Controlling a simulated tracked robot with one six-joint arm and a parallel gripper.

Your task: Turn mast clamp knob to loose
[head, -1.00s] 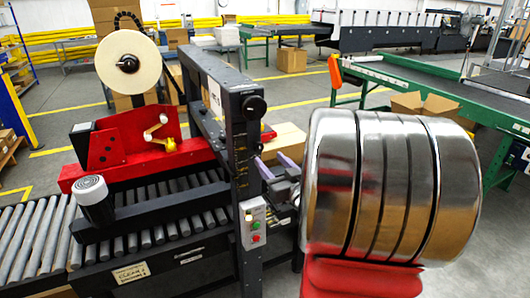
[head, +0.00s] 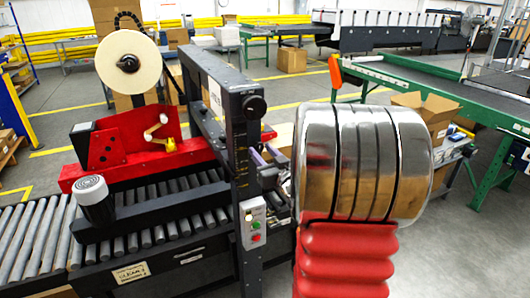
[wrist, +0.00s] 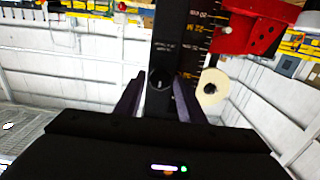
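A black round knob (wrist: 160,79) shows in the wrist view on the face of the dark mast (wrist: 163,38), below a small label I cannot read. My gripper (wrist: 158,84) has its two purple-grey fingers apart, one on each side of the knob. A gap seems to remain beside the knob; I see no clear grip. In the head view my gripper (head: 266,154) is at the right side of the mast (head: 241,165), below a larger black round knob (head: 254,106) near the mast's top. The knob between the fingers is not clear there.
A control box (head: 253,221) with buttons is on the mast below my gripper. The roller conveyor (head: 190,218) and red labelling unit (head: 150,152) stand left of the mast. A green-framed belt conveyor (head: 435,88) is at the right. Open floor lies at the lower right.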

